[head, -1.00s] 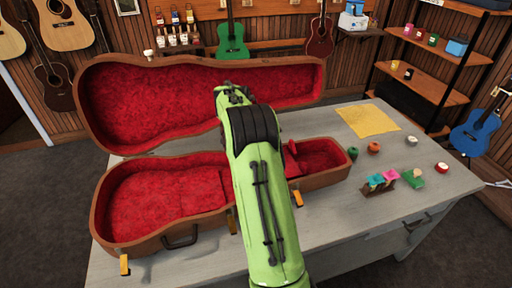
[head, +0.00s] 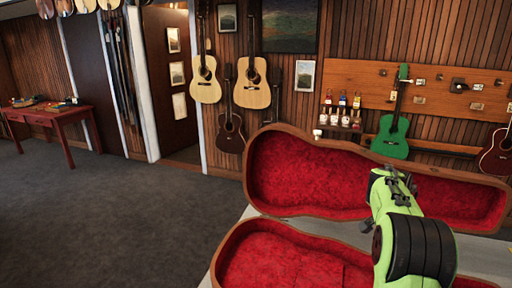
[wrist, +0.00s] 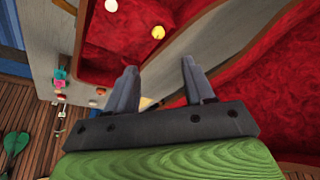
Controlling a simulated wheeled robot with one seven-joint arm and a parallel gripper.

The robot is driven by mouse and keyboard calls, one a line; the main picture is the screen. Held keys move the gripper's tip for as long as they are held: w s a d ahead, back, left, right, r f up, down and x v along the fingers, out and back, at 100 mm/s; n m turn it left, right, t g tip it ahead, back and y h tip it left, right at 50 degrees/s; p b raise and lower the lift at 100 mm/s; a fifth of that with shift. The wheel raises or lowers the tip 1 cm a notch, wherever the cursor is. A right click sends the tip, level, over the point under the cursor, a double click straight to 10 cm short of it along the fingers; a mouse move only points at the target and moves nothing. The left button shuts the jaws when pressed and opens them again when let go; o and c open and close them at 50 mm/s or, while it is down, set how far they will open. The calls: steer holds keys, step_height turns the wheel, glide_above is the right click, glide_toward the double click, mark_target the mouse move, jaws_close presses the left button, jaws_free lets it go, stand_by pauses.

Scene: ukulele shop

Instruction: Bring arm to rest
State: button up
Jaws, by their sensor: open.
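My green arm (head: 412,240) reaches up in front of the open ukulele case in the head view. My gripper (wrist: 160,85) shows in the wrist view, its two grey fingers apart with nothing between them. In the head view the gripper's fingers are not clearly visible. The case has a red plush lining; its lid (head: 310,185) stands raised and its lower half (head: 290,260) lies on the grey table. In the wrist view the red lining (wrist: 260,85) fills the right side, beyond the fingers.
The grey table (head: 485,257) shows at the lower right. A red wooden table (head: 55,115) stands at the far left. Guitars hang on the back wall, with a green ukulele (head: 391,135) behind the case. Grey carpet (head: 120,215) lies open on the left.

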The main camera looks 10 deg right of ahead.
steer(key=s+a+r+n+t, duration=0.1)
steer(key=s+a+r+n, duration=0.15)
steer(key=a, duration=0.35)
steer(key=s+a+r+n+t+y, duration=0.1)
steer(key=s+a+r+n, duration=0.15)
steer(key=a+r, duration=0.2)
steer(key=s+a+r+n+t, duration=0.1)
steer(key=s+a+r, duration=0.2)
steer(key=a, duration=0.4)
steer(key=s+a+f+n+t+y, duration=0.1)
steer(key=s+a+f+n+y, duration=0.2)
steer(key=s+a+n, duration=0.5)
steer(key=s+a+f, duration=0.1)
steer(key=s+a, duration=0.5)
steer(key=s, duration=0.3)
steer(key=shift+s+f+n, duration=0.2)
steer(key=shift+s+n, duration=0.1)
steer(key=shift+s, duration=0.05)
